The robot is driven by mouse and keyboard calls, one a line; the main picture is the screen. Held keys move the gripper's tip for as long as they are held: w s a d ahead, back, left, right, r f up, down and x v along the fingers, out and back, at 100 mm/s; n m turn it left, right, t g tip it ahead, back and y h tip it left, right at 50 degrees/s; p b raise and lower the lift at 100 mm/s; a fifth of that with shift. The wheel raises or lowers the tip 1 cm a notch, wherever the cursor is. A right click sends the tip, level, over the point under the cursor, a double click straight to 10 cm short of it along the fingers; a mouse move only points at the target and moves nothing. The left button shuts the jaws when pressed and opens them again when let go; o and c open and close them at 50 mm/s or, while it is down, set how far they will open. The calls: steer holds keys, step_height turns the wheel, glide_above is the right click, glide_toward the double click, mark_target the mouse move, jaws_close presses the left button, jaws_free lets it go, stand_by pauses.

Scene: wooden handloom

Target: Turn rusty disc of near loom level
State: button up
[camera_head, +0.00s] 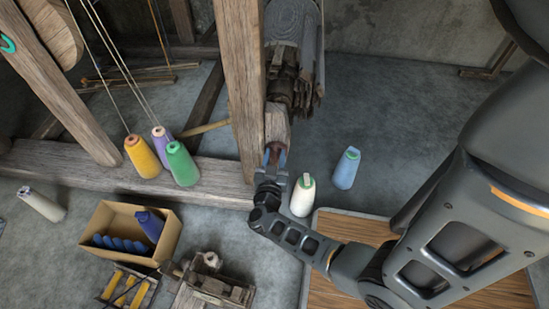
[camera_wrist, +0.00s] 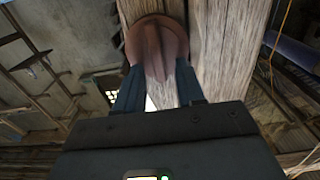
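The rusty disc (camera_wrist: 157,35) is a red-brown round piece on the end of a wooden beam, with a raised part running down its middle. In the head view a small part of the disc (camera_head: 272,152) shows on the loom post's lower front. My gripper (camera_wrist: 158,78) is right at the disc, with its dark blue fingers apart, one on each side of the disc's lower part. The gripper (camera_head: 275,160) also shows in the head view, reaching up to the disc. Whether the fingers press on the disc cannot be seen.
A white cone (camera_head: 303,195) and a blue cone (camera_head: 345,168) stand right of my gripper. Yellow (camera_head: 143,157) and green (camera_head: 182,165) cones stand by the loom's base beam (camera_head: 80,165). A cardboard box (camera_head: 113,218) lies at lower left. A wooden board (camera_head: 350,228) lies under my arm.

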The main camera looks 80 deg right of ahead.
steer(key=shift+c, duration=0.3)
jaws_close()
steer(key=shift+s+m, duration=0.1)
steer(key=shift+m, duration=0.2)
steer(key=m, duration=0.3)
steer(key=shift+s+f+m, duration=0.1)
steer(key=shift+s+m, duration=0.15)
steer(key=shift+m, duration=0.05)
steer(key=m, duration=0.1)
steer(key=m+b, duration=0.1)
steer(key=m, duration=0.2)
steer(key=shift+s+f+m+b, duration=0.25)
steer(key=shift+s+m+b, duration=0.05)
steer(key=shift+s, duration=0.05)
steer(key=shift+s+d+f+m+b, duration=0.15)
steer(key=shift+m+b, duration=0.5)
steer(key=shift+m, duration=0.85)
steer(key=shift+s+a+f+m+b, duration=0.1)
steer(key=shift+f+m+b, duration=0.35)
steer(key=shift+m, duration=1.05)
steer(key=shift+s+d+f+m+b, duration=0.1)
steer(key=shift+m+b, duration=0.7)
steer(key=shift+m, duration=0.7)
